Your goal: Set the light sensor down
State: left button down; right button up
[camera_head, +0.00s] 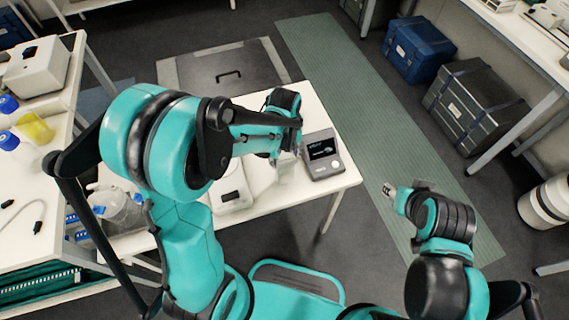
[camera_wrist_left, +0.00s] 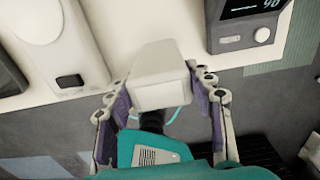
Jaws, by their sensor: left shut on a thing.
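The light sensor appears to be the pale, boxy piece (camera_wrist_left: 162,78) between the purple-padded fingers of my left gripper (camera_wrist_left: 160,92) in the left wrist view. The gripper is shut on it. In the head view the left gripper (camera_head: 284,150) is over the right part of the white table (camera_head: 331,186), with the pale piece (camera_head: 287,168) below it, partly hidden. I cannot tell whether the piece touches the table. My right gripper (camera_head: 391,192) is off to the right, over the floor, too small to read its fingers.
A grey meter with a lit screen (camera_head: 322,154) stands just right of the held piece. A white device (camera_head: 233,188) stands to its left, also in the wrist view (camera_wrist_left: 55,45). The table's front edge is close. A bench with bottles (camera_head: 35,128) is at left.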

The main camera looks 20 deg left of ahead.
pick_arm(q)
jog(key=shift+f+b, duration=0.45)
jog(key=shift+f, duration=1.05)
jog(key=shift+f, duration=0.1)
jog(key=c, duration=0.6)
grip_release()
